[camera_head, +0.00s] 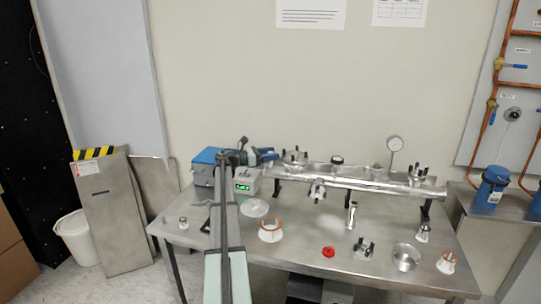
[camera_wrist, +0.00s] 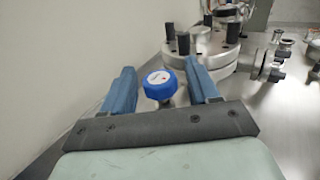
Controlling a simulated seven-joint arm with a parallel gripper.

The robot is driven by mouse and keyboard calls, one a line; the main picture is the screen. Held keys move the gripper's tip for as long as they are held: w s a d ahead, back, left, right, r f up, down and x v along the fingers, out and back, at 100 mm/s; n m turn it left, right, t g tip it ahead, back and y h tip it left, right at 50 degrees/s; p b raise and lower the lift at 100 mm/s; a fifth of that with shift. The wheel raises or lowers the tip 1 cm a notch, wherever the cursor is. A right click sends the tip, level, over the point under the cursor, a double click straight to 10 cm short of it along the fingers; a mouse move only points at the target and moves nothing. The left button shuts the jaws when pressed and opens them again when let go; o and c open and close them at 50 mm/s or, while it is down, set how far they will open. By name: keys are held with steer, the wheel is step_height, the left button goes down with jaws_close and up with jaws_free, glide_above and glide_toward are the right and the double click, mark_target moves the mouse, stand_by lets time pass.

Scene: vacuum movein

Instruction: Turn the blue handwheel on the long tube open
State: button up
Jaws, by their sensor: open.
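The blue handwheel (camera_wrist: 160,82), a round blue knob with a white and red label on top, shows in the wrist view between the two blue fingers of my gripper (camera_wrist: 158,67). The fingers are open, one on each side of the knob, with visible gaps on both sides. The knob's stem and lower side are partly hidden behind the gripper's dark front plate. In the head view my gripper (camera_head: 264,156) is at the left end of the long metal tube (camera_head: 365,185). I cannot pick out the handwheel there.
A bolted flange (camera_wrist: 204,42) with black-capped posts stands just beyond the fingers. A gauge (camera_head: 394,144) rises from the tube. A box with a green display (camera_head: 244,187) stands left of it. Loose parts, including a red cap (camera_head: 328,252), lie on the steel table (camera_head: 300,262).

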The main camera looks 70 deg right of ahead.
steer(key=shift+c, duration=0.3)
steer(key=c, duration=0.9)
steer(key=shift+o, duration=0.2)
steer(key=shift+s+a+n+t+h, duration=0.1)
steer(key=shift+n+t+h, duration=0.2)
steer(key=shift+h, duration=0.1)
steer(key=shift+a+n+t+h, duration=0.1)
steer(key=shift+n+t+h, duration=0.9)
steer(key=shift+t+h, duration=0.15)
steer(key=n+t+h, duration=0.3)
steer(key=t, duration=0.1)
steer(key=shift+s+n+t, duration=0.1)
steer(key=shift+n+t, duration=0.25)
steer(key=shift+n, duration=0.05)
steer(key=n+t+h, duration=0.1)
steer(key=n+t, duration=0.1)
steer(key=t, duration=0.2)
steer(key=n+t+h, duration=0.1)
steer(key=n+t, duration=0.2)
steer(key=t, duration=0.1)
steer(key=shift+d+n+t, duration=0.2)
steer(key=shift+n+t, duration=0.4)
steer(key=shift+t, duration=0.2)
